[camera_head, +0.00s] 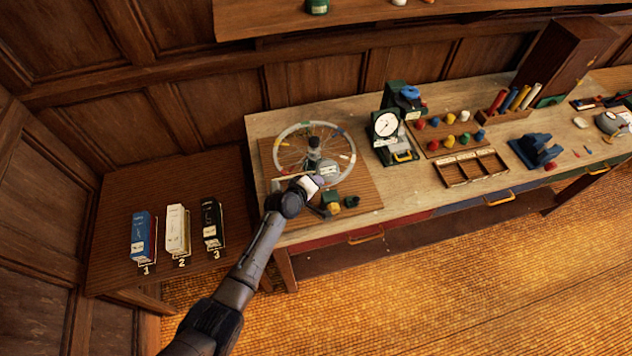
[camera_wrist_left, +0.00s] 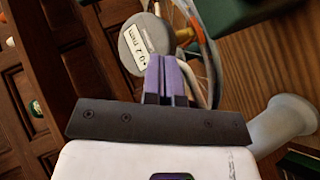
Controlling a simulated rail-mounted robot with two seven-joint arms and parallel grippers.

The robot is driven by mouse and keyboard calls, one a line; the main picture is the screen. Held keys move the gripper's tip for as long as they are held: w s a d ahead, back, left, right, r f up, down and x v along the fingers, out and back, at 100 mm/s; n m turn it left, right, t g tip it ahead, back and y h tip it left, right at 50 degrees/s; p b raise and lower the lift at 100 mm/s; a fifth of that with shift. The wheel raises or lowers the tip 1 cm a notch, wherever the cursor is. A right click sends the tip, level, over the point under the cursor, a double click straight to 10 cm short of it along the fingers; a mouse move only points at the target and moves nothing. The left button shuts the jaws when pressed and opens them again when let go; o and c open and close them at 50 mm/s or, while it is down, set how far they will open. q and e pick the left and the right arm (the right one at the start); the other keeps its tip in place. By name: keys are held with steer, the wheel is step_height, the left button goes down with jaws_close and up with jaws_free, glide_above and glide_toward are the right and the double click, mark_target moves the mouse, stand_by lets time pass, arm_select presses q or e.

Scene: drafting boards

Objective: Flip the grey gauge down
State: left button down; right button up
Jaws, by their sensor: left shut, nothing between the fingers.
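The grey gauge (camera_head: 327,169) is a round grey disc with a white label, beside the hub of the spoked wheel (camera_head: 343,136) on a wooden board. In the left wrist view the gauge (camera_wrist_left: 137,52) shows its label, "0.2 mm", just past the fingertips and to their left. My left gripper (camera_head: 319,181) is at the front of the wheel, close to the gauge. Its purple fingers (camera_wrist_left: 166,66) are shut with nothing between them. I cannot tell whether they touch the gauge. My right gripper is not in view.
Green and yellow blocks (camera_head: 333,208) sit on the board (camera_head: 365,193) right of my gripper. A dial instrument (camera_head: 386,124) stands further right, with a peg board and a compartment tray (camera_head: 470,168) beyond.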

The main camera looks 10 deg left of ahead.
mark_target(316, 171)
arm_select(q)
steer(key=shift+f, duration=0.2)
stand_by(0.5)
steer(key=r+p, duration=0.2)
steer(key=r, duration=0.1)
steer(key=r+p, duration=0.2)
steer(key=shift+w+a, duration=0.1)
steer(key=shift+w, duration=0.3)
steer(key=s+d+r, duration=0.2)
steer(key=s+r, duration=0.3)
steer(key=r, duration=0.2)
steer(key=shift+p, duration=0.3)
steer(key=shift+r, duration=0.15)
